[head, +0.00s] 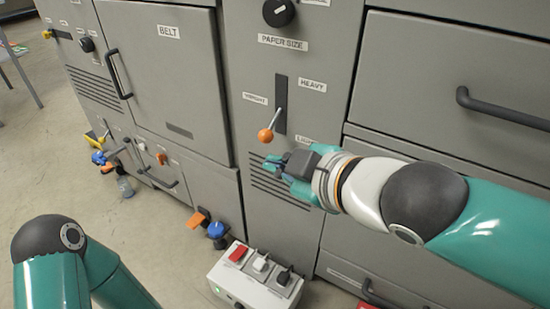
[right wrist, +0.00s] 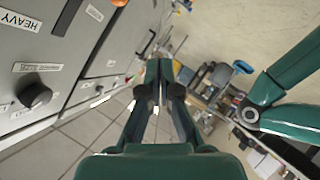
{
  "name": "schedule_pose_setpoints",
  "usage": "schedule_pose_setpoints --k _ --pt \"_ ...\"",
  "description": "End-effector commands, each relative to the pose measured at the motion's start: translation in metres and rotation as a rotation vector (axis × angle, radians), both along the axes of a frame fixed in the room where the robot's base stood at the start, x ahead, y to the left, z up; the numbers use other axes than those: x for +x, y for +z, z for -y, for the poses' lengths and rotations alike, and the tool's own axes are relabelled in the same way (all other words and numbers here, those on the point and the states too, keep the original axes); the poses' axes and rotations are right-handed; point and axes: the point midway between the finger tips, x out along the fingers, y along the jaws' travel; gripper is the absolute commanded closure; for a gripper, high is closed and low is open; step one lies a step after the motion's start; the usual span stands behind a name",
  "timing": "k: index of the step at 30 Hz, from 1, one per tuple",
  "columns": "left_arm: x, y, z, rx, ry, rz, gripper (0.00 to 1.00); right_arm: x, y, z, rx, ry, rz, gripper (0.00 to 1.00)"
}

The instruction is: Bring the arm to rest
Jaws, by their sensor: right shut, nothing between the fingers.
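My right gripper (head: 272,164) is shut and empty. It is in front of the grey machine panel, just below the orange ball of a lever (head: 266,135) in the head view; I cannot tell whether they touch. In the right wrist view its fingers (right wrist: 159,68) are together with nothing between them. My right arm comes in from the right edge. Part of my left arm shows at the lower left of the head view; its gripper is out of view.
A dark paper size knob (head: 278,12) sits above the lever slot. Drawer handles (head: 500,108) project at the right, and a belt door handle (head: 119,74) at the left. A switch box (head: 258,281) stands below my right gripper. Open floor (head: 40,160) lies at the left.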

Motion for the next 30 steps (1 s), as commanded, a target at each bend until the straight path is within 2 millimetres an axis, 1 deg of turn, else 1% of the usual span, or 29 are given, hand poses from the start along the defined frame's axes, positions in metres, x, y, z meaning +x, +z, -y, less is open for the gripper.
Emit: schedule_pose_setpoints --k 9,12,14,16,17,18,20,21,23,24,26,27,29,30 --pt "0.000 0.000 0.000 0.000 0.000 0.000 0.60 0.001 0.000 0.000 0.000 0.001 -0.001 1.00" --pt "0.000 0.001 0.000 0.000 0.000 0.000 0.60 0.004 -0.002 0.005 -0.002 -0.014 -0.008 1.00" --pt "0.000 0.002 0.000 0.000 0.000 0.000 0.60 0.012 -0.011 0.012 -0.010 -0.036 -0.029 1.00" --pt "0.000 0.004 0.000 0.000 0.000 0.000 0.60 0.024 -0.031 0.019 -0.032 -0.064 -0.076 1.00" --pt "0.000 0.004 0.000 0.000 0.000 0.000 0.60 0.030 -0.043 0.024 -0.044 -0.078 -0.102 1.00" --pt "0.000 0.006 0.000 0.000 0.000 0.000 0.60 0.037 -0.062 0.029 -0.063 -0.097 -0.146 1.00" --pt "0.000 0.008 0.000 0.000 0.000 0.000 0.60 0.046 -0.098 0.039 -0.095 -0.125 -0.227 1.00" --pt "0.000 0.009 0.000 0.000 0.000 0.000 0.60 0.049 -0.126 0.046 -0.112 -0.146 -0.291 1.00" --pt "0.000 0.011 0.000 0.000 0.000 0.000 0.60 0.050 -0.171 0.057 -0.129 -0.177 -0.399 1.00" --pt "0.000 0.012 0.000 0.000 0.000 0.000 0.60 0.048 -0.201 0.064 -0.132 -0.199 -0.475 1.00" --pt "0.000 0.014 0.000 0.000 0.000 0.000 0.60 0.040 -0.246 0.073 -0.121 -0.236 -0.592 1.00" --pt "0.000 0.016 0.000 0.000 0.000 0.000 0.60 0.031 -0.275 0.079 -0.107 -0.264 -0.671 1.00" --pt "0.000 0.018 0.000 0.000 0.000 0.000 0.60 0.015 -0.318 0.086 -0.075 -0.311 -0.790 1.00" --pt "0.000 0.019 0.000 0.000 0.000 0.000 0.60 0.001 -0.344 0.090 -0.048 -0.347 -0.868 1.00"
